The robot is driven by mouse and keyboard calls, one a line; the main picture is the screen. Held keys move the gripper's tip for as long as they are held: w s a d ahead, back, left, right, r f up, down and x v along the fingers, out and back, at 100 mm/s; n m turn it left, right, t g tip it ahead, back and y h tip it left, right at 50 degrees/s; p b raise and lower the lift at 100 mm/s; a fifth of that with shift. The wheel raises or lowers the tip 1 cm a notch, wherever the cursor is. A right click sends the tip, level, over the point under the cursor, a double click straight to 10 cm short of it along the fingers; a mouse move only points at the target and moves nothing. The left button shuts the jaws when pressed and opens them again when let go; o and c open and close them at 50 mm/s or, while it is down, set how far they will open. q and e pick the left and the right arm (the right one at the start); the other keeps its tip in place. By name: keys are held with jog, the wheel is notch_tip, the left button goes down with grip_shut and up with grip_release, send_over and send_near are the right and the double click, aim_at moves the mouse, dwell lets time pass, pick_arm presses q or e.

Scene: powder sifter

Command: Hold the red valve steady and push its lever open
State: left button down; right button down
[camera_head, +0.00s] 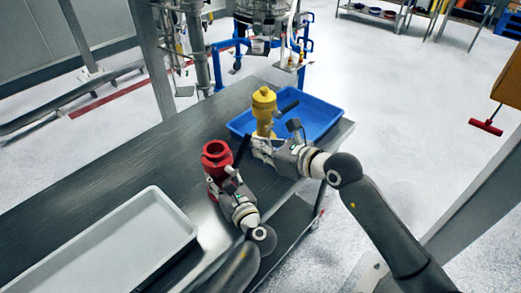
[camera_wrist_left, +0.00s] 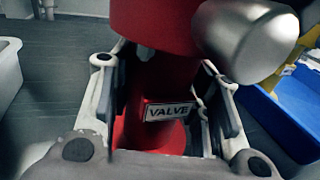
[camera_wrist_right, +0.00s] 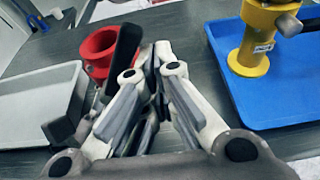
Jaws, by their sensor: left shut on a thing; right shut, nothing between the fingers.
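The red valve (camera_head: 215,157) stands upright on the metal table. My left gripper (camera_head: 218,186) is shut on its lower body. In the left wrist view the fingers sit on both sides of the red body (camera_wrist_left: 160,95), around its "VALVE" label, below a silver side knob (camera_wrist_left: 248,40). My right gripper (camera_head: 257,149) is shut and empty, just right of the lever. Whether its fingertips (camera_wrist_right: 157,65) touch the lever, I cannot tell.
A yellow valve (camera_head: 264,107) stands upright in the blue tray (camera_head: 325,117) behind my right gripper. A white tray (camera_head: 165,215) lies on the table at the left. The table top (camera_head: 130,160) between and behind is bare.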

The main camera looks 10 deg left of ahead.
jog(key=shift+r, duration=0.25)
notch_tip(320, 180, down, 2)
jog(key=w+d, duration=0.2)
jog(key=w, duration=0.1)
jog(key=s+d+r, duration=0.1)
jog(key=s+d, duration=0.5)
jog(key=s, duration=0.1)
jog(key=shift+s+d+r, duration=0.2)
jog(key=shift+s+r, duration=0.05)
jog(key=shift+r, duration=0.05)
pick_arm(q)
jog(key=c, duration=0.7)
grip_release()
